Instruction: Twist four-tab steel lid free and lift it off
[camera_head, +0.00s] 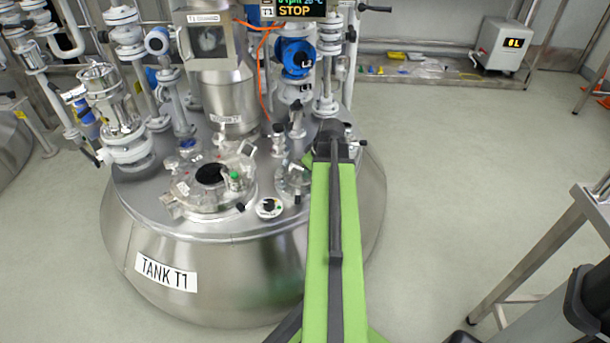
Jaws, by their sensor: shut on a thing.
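A round steel fitting with tabs, which looks like the four-tab lid (290,181), sits on the top of tank T1, partly hidden behind my green arm. My gripper (333,142) is at the far end of the arm, over the right part of the tank top. Only its dark upper part shows. The fingers and their contact with the lid are hidden by the arm. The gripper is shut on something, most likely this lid. Whether the lid is turned or raised cannot be seen.
A blue instrument (296,58) stands behind the gripper. A steel-legged frame (530,262) stands at right. The floor between is clear.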

